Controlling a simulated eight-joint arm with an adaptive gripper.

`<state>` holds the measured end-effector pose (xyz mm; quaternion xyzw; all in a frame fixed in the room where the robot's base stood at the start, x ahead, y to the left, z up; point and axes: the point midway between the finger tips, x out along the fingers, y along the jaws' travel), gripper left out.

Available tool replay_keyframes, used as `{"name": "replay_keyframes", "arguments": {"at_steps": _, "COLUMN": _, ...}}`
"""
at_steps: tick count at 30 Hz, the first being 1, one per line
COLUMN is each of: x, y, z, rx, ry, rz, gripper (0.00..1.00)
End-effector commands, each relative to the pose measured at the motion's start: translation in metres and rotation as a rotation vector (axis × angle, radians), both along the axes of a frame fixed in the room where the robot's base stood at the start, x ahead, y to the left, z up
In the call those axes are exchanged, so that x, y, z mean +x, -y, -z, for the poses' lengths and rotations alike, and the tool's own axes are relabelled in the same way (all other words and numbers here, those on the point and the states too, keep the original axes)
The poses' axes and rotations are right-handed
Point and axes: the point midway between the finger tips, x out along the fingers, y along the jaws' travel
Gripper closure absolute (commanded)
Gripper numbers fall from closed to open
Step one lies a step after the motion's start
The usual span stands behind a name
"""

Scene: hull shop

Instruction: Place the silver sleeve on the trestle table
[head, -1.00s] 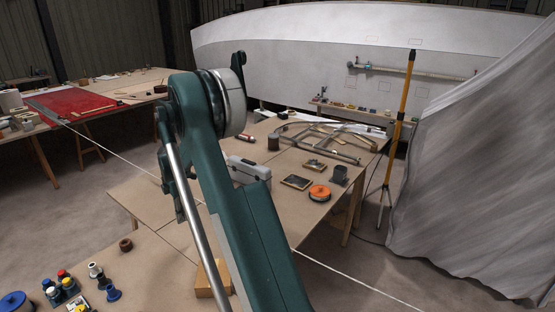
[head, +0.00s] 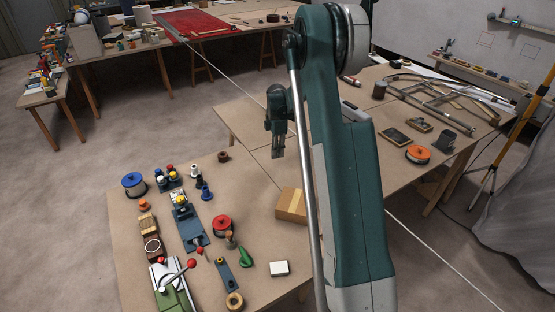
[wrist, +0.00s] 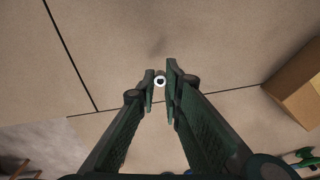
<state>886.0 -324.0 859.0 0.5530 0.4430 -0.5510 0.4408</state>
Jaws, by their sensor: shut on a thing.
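My gripper (wrist: 160,86) is shut on a small pale ring-ended piece, the silver sleeve (wrist: 160,76), seen end-on between the fingertips in the wrist view. In the head view my gripper (head: 277,152) points down above the brown tabletops; the sleeve cannot be made out there. A bare brown tabletop (wrist: 210,45) with dark seams lies below the sleeve in the wrist view, apart from it. In the head view brown tables stand in front (head: 250,265), in the middle (head: 240,115) and at the back left (head: 225,20); I cannot tell which is the trestle table.
A cardboard box (head: 291,205) sits right of the gripper on the front table. Spools, a blue plate (head: 188,228), a green machine (head: 172,290) and a white block (head: 279,268) lie nearer. An orange spool (head: 417,154) and frames lie on the middle table. Tabletop below the gripper is bare.

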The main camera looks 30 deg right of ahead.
Motion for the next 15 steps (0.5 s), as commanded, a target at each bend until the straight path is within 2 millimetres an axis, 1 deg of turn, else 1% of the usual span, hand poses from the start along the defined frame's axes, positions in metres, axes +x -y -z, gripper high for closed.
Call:
{"name": "replay_keyframes", "arguments": {"at_steps": 2, "x": -0.0001, "y": 0.0000, "z": 0.0026, "rx": 0.000, "ry": 0.000, "rz": 0.000, "gripper": 0.98}}
{"name": "replay_keyframes", "arguments": {"at_steps": 11, "x": -0.0001, "y": 0.0000, "z": 0.0031, "rx": 0.000, "ry": 0.000, "rz": 0.000, "gripper": 0.98}}
{"name": "replay_keyframes", "arguments": {"at_steps": 15, "x": -0.0001, "y": 0.0000, "z": 0.0116, "rx": 0.000, "ry": 0.000, "rz": 0.000, "gripper": 0.98}}
